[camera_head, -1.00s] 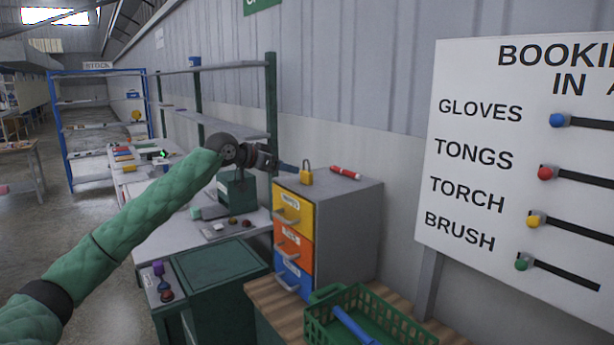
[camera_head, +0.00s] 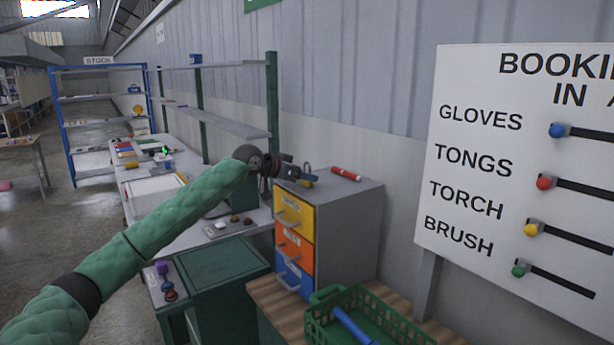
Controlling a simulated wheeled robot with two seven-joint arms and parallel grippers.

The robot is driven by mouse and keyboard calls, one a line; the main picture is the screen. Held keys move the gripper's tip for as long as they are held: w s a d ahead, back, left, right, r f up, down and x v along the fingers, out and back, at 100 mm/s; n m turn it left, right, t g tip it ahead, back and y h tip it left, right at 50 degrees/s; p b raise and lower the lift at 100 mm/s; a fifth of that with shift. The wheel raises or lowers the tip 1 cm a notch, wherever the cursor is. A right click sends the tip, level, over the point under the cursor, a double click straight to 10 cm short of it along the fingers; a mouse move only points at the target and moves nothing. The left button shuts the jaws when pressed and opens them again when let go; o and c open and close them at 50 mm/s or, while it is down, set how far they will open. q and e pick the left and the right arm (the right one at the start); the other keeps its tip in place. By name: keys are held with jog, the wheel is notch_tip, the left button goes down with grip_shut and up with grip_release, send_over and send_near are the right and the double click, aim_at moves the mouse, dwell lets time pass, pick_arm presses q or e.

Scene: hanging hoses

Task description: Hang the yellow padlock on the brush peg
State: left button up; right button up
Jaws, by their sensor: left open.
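The yellow padlock (camera_head: 307,182) stands on top of the grey drawer cabinet (camera_head: 350,222), near its left back corner. Its shackle points up. My left gripper (camera_head: 305,176) is open at the padlock and hides much of its body; I cannot tell whether the fingers touch it. The brush peg (camera_head: 519,270) has a green tip and is the lowest peg on the white booking-in board (camera_head: 465,60), beside the word BRUSH. My right gripper is not in view.
A red marker-like object (camera_head: 346,174) lies on the cabinet right of the padlock. Below stands a green basket (camera_head: 400,325) with a blue-handled item. Blue, red and yellow pegs sit above the brush peg. A shelf rack stands behind my left arm.

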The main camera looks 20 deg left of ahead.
aim_at(306, 162)
pick_arm(q)
jog(key=shift+w+d+f, duration=0.2)
jog(key=shift+w, duration=0.15)
jog(key=shift+s, duration=0.1)
jog(key=shift+c, duration=0.8)
jog(key=c, duration=1)
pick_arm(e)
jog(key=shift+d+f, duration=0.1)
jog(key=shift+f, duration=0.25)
pick_arm(q)
jog(key=shift+r, duration=0.1)
